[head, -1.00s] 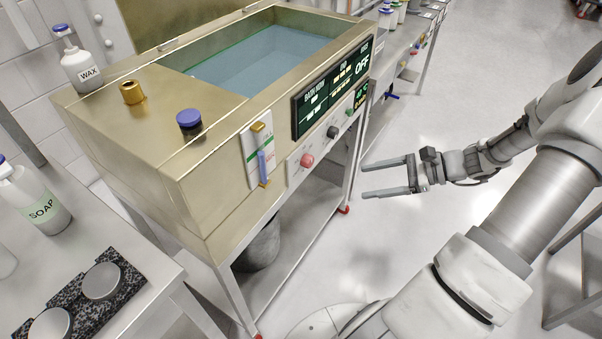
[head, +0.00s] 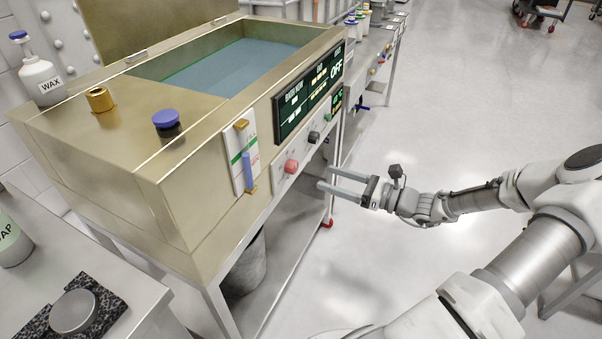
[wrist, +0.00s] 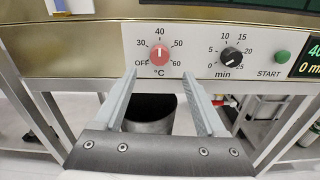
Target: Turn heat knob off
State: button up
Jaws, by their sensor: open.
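The heat knob (wrist: 160,54) is the red dial on the white panel, with a scale from OFF through 30, 40 and 50 to 60 °C. Its white pointer is turned up toward 40 in the wrist view. The knob also shows on the front of the brass bath in the head view (head: 290,166). My gripper (wrist: 166,72) is open and empty, its fingers pointing at the panel on either side of the red knob and a little below it. In the head view my gripper (head: 326,178) is in front of the panel, apart from it.
A black minute timer knob (wrist: 232,57) and a green START button (wrist: 282,57) sit right of the red knob. A dark display (head: 310,90) reads OFF above. A bin (head: 245,264) stands under the bath. Open floor (head: 450,120) lies to the right.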

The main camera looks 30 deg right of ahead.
aim_at(296, 167)
jog(key=b+x, duration=0.2)
jog(key=x, duration=0.6)
jog(key=shift+w+a, duration=0.25)
jog(key=shift+w, duration=0.05)
grip_shut()
